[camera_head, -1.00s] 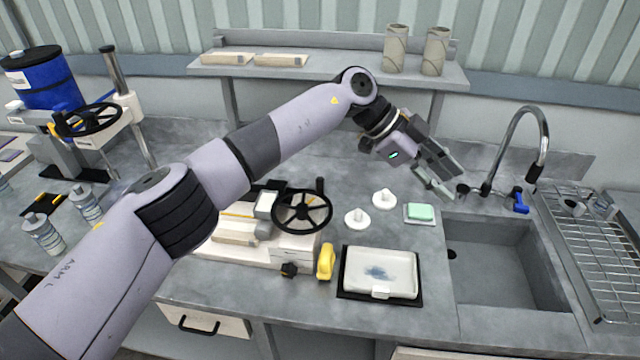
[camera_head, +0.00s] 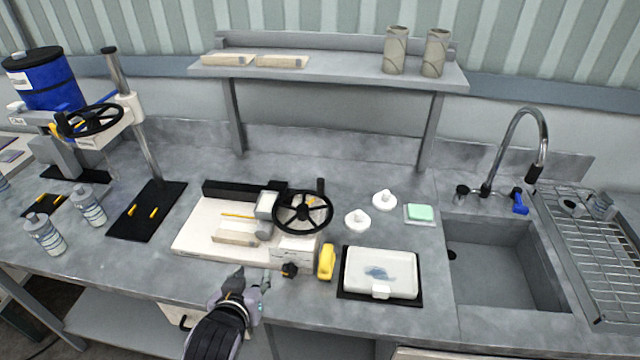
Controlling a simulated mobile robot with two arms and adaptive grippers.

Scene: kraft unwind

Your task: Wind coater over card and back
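The coater (camera_head: 190,243) is a white-based bench machine with a black handwheel (camera_head: 303,226). The wheel's upright black handle knob (camera_head: 320,186) is at its upper right. A grey coating head (camera_head: 265,212) sits beside the wheel, to its left. A pale beige card or block (camera_head: 236,237) lies flat on the bed, left of the head. My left gripper (camera_head: 253,281) is at the coater's front edge, left of a small black knob (camera_head: 289,270). Its fingertips look apart, with nothing visible between them. My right gripper is not in view.
Right of the coater are a yellow object (camera_head: 326,262), a white tray (camera_head: 352,288) on a black mat, white knobbed pieces (camera_head: 357,219), a green sponge (camera_head: 420,212) and a sink (camera_head: 500,265). Left stand a black-based press stand (camera_head: 143,215) and bottles (camera_head: 45,235). A shelf (camera_head: 330,68) spans behind.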

